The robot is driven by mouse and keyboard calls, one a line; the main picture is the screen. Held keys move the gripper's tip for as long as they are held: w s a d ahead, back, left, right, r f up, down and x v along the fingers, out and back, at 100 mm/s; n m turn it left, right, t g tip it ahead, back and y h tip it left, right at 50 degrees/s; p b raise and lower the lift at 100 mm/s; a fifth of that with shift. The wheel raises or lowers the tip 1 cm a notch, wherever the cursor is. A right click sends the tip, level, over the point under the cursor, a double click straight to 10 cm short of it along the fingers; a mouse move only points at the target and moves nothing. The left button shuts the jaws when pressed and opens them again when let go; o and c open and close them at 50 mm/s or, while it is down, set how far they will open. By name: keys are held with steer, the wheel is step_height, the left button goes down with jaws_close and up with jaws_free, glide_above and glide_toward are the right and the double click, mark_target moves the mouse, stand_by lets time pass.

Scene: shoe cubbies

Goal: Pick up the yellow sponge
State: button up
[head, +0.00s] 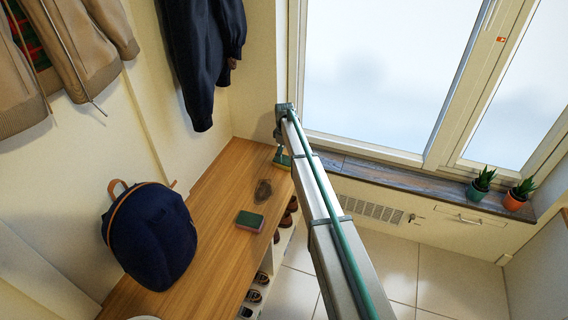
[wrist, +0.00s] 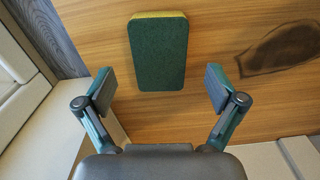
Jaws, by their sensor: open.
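The yellow sponge (wrist: 158,55) lies on the wooden bench top, its dark green scouring face up and a yellow edge showing at its far end. In the head view the yellow sponge (head: 283,161) shows small at the bench's far end, partly hidden by my gripper (head: 281,148). In the wrist view my gripper (wrist: 161,88) is open and empty. Its two fingers stand wide apart, to the left and right of the sponge's near end, with a gap on each side. I cannot tell the height of the fingertips over the bench.
A second green sponge with a reddish edge (head: 249,221) lies nearer on the wooden bench (head: 215,235). A navy backpack (head: 152,235) stands on the left. Shoes (head: 255,295) sit in cubbies below. The window sill (head: 365,175) and wall border the bench's far end.

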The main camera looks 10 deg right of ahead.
mark_target(285, 159)
step_height(285, 159, down, 4)
steer(key=shift+d+f, duration=0.1)
steer(key=shift+f, duration=0.1)
steer(key=shift+c, duration=0.4)
steer(key=c, duration=0.7)
